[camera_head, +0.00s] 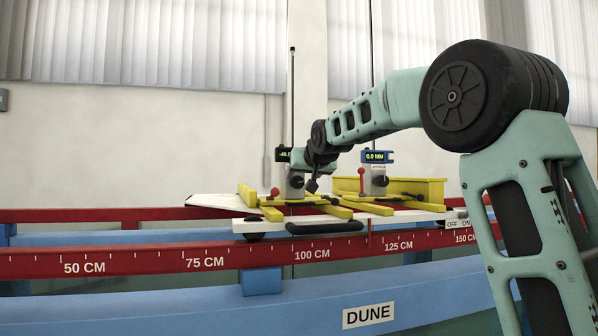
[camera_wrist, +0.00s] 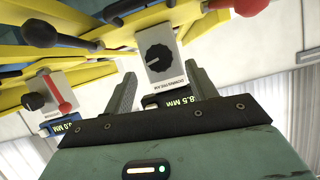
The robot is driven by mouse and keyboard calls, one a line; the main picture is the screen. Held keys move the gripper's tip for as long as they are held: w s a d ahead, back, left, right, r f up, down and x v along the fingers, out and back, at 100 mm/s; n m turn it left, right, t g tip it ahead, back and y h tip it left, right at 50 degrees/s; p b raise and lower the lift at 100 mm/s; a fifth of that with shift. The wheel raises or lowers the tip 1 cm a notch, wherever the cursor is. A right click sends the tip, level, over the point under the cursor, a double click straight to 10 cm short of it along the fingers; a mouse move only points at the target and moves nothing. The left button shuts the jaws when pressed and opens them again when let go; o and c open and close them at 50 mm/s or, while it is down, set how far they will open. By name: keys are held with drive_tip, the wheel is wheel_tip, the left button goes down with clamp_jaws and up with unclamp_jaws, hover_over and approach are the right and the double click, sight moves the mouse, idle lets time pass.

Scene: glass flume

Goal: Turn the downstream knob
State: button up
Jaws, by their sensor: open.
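Two gauges with black knobs stand on a carriage. In the wrist view, one round black knob (camera_wrist: 160,57) sits on a pale plate ahead of my gripper (camera_wrist: 164,76), roughly between its open fingers, apparently untouched. The right gauge's knob (camera_head: 381,181) sits under a blue display (camera_head: 377,156) reading 0.0 MM.
Yellow bars (camera_head: 346,198) and the white carriage (camera_head: 270,223) lie below, with a black handle (camera_head: 325,227) in front. A red scale rail (camera_head: 150,261) runs along the flume. A thin rod (camera_head: 292,90) rises at the left gauge.

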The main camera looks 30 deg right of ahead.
sight(299, 180)
drive_tip(key=shift+p+x, duration=0.7)
drive_tip(key=shift+x, duration=1.4)
drive_tip(key=shift+c, duration=0.4)
drive_tip(key=c, duration=0.9)
drive_tip(key=shift+d+f, duration=0.1)
drive_tip(key=shift+d, duration=0.1)
drive_tip(key=shift+m+y+b, duration=0.3)
drive_tip(key=shift+m+b, duration=0.1)
drive_tip(key=shift+b, duration=0.05)
drive_tip(key=o, duration=1)
drive_tip(key=shift+s+a, duration=0.1)
drive_tip(key=shift+s, duration=0.05)
